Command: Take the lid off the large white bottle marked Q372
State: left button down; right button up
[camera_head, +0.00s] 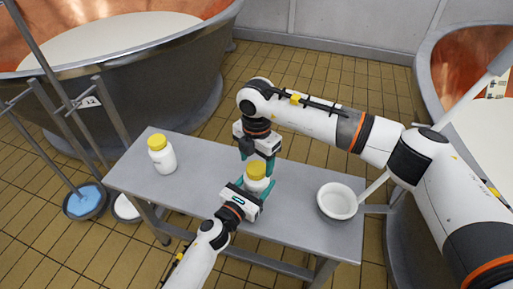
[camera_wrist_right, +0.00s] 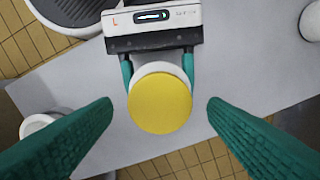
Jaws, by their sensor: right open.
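My right gripper (camera_head: 257,159) is open above the bottle. In the right wrist view its green fingers stand apart on either side of the lid, with a gap on each side.
Another white bottle with a yellow lid (camera_head: 161,154) stands at the table's left end. A white bowl (camera_head: 338,201) sits at the right end. Large copper vats (camera_head: 130,75) flank the table. Basins with blue and white contents (camera_head: 84,203) stand on the tiled floor at left.

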jog(key=shift+f, duration=0.85)
jog(key=shift+c, duration=0.6)
